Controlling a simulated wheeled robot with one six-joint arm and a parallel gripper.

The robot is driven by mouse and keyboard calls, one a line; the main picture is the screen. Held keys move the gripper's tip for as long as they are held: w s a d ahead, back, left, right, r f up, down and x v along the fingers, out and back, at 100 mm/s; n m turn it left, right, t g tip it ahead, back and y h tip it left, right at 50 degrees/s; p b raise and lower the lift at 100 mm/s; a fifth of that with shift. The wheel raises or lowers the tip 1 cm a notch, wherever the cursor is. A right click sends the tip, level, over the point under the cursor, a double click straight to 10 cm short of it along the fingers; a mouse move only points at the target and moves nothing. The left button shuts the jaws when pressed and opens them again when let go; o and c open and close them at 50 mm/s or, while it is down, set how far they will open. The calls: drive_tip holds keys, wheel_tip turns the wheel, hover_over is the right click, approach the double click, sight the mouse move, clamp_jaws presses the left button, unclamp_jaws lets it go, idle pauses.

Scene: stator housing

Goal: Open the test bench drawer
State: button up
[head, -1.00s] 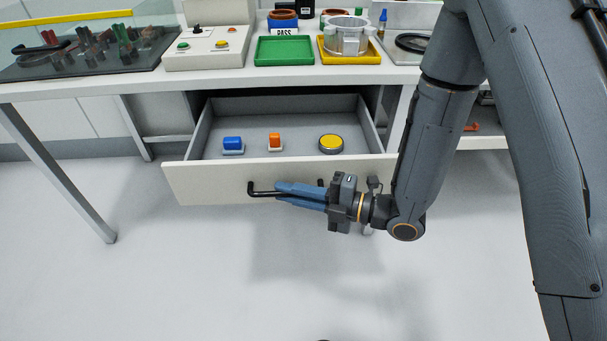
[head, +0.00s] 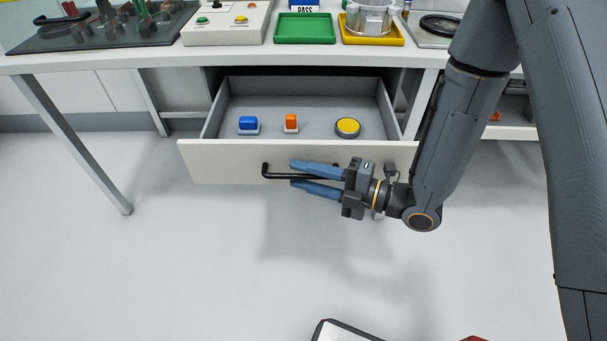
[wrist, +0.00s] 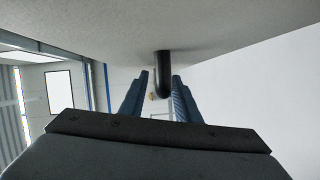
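The test bench drawer (head: 225,162) is pulled out below the bench top, and its inside shows. It holds a blue block (head: 248,124), an orange block (head: 291,122) and a yellow round button (head: 347,127). A black bar handle (head: 283,177) runs along its pale front. My gripper (head: 298,175) is in front of the drawer, its blue fingers apart, one above and one below the handle bar.
The bench top (head: 150,59) carries a green tray (head: 305,28), a yellow tray (head: 372,38) with a metal housing (head: 368,18), and a control box (head: 226,24). A bench leg (head: 75,145) stands at left.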

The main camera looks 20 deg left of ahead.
drive_tip(key=d, duration=0.7)
drive_tip(key=shift+d+r, duration=0.3)
idle(0.5)
